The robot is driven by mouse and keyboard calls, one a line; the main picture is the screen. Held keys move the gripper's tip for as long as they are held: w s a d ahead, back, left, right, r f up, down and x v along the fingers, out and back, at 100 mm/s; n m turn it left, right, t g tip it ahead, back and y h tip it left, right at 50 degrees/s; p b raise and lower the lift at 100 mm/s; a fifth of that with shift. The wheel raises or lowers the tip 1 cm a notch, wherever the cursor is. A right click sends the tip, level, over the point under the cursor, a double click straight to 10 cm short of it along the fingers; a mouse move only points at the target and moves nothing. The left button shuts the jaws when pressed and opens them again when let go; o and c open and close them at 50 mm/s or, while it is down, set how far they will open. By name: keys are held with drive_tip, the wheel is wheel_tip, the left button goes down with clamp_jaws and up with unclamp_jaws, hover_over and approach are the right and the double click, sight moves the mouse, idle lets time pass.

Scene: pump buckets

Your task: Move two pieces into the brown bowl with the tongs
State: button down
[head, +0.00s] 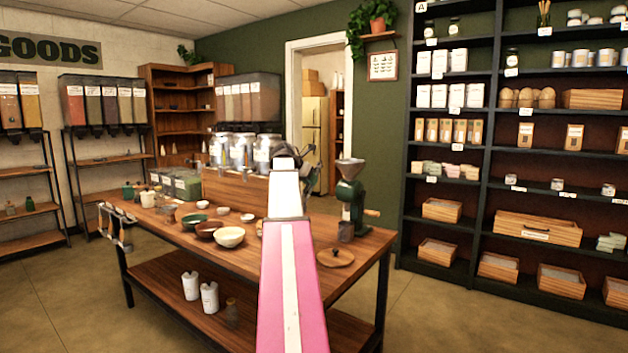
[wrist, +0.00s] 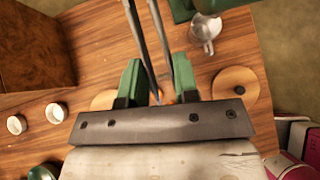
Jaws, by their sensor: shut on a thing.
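My gripper (wrist: 158,80) shows in the wrist view with its green fingers shut on the tongs (wrist: 140,36), whose two dark arms run up out of the frame above the table. In the head view my arm hides the gripper and the tongs. The brown bowl (head: 207,229) stands on the table in the head view, between a green bowl (head: 193,220) and a cream bowl (head: 229,237), left of my arm. It cannot be made out in the wrist view. I cannot make out the pieces. A round wooden board (wrist: 108,99) lies partly hidden behind the fingers.
The wooden table (head: 375,246) carries a green grinder (head: 352,192), a metal cup (wrist: 203,33), a round wooden lid (head: 336,257) and a wooden box (wrist: 35,48) at the back. Small white bowls (wrist: 56,112) stand nearby. Shelves (head: 455,210) stand on the right.

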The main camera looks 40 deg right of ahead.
drive_tip(key=a+f+n+t+y, duration=0.2)
drive_tip(key=a+n+t, duration=0.1)
drive_tip(key=a, duration=1.5)
drive_tip(key=a+f+n+t+y, duration=0.2)
drive_tip(key=a+n, duration=0.4)
drive_tip(key=a, duration=1.2)
drive_tip(key=s+a+f+n+t+y, duration=0.1)
drive_tip(key=a+f+n+t+y, duration=0.1)
drive_tip(key=a, duration=1.6)
wheel_tip(320, 180, down, 2)
drive_tip(key=n+t, duration=0.1)
drive_tip(key=n, duration=0.1)
drive_tip(key=shift+a+n+t+y, duration=0.3)
drive_tip(key=shift+a+n+y, duration=0.1)
